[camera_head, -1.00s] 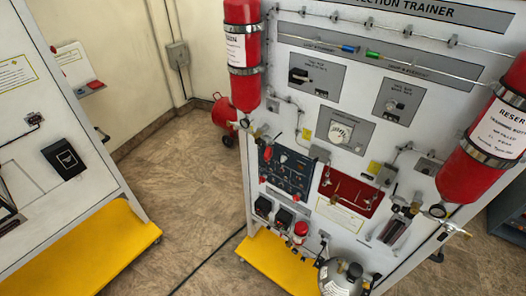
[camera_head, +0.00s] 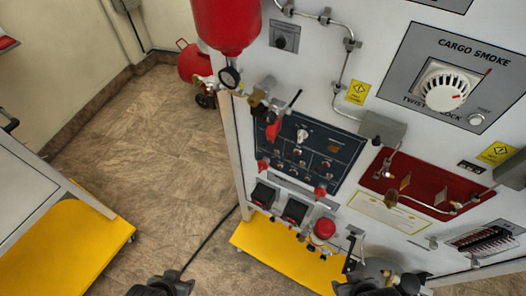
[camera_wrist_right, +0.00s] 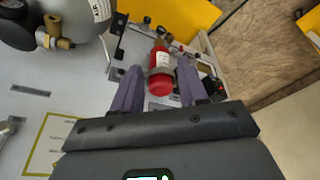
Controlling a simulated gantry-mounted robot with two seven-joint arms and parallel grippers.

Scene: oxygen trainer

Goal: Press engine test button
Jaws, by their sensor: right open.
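A dark blue control panel (camera_head: 297,152) with several small knobs, switches and buttons is on the white trainer board in the head view. Its labels are too small to read, so I cannot tell which control is the engine test button. My right gripper (camera_wrist_right: 158,76) is open in the right wrist view. A red bottle (camera_wrist_right: 161,84) shows beyond and between its purple fingers; I cannot tell whether they touch it. Dark parts of my arms show at the bottom edge of the head view, the left (camera_head: 160,284) and the right (camera_head: 372,285), with the left jaws not clear.
A cargo smoke panel (camera_head: 450,80) with a white dial and a small round button is at upper right. A red recessed panel (camera_head: 425,187) is right of the blue panel. A large red cylinder (camera_head: 226,22) hangs above. Yellow base plates (camera_head: 275,256) edge the floor.

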